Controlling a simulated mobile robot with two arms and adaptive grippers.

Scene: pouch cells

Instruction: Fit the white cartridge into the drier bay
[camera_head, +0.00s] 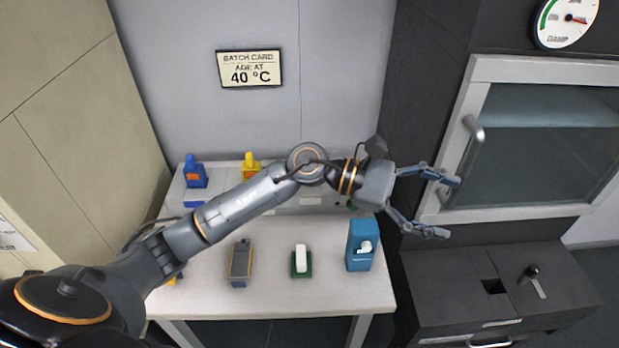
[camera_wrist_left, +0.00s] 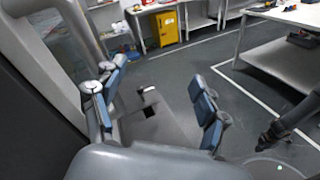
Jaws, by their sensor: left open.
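A white block (camera_head: 301,258), which looks like the white cartridge, stands upright on a small green base on the table. A dark square opening (camera_head: 494,286), which looks like the drier bay, is in the top of the low dark cabinet at right. It appears empty and also shows in the left wrist view (camera_wrist_left: 150,112). My left gripper (camera_head: 441,206) is open and empty, in front of the glass-fronted chamber, above and left of the opening. Its spread fingers (camera_wrist_left: 160,92) show in the left wrist view with nothing between them. My right gripper is out of view.
A lever (camera_head: 533,278) stands right of the opening. The chamber door (camera_head: 545,140) is shut, with a protruding handle (camera_head: 472,130). On the table (camera_head: 330,295) are a blue box (camera_head: 361,245), a grey-and-yellow device (camera_head: 240,262), and blue and yellow bottles (camera_head: 250,166) behind.

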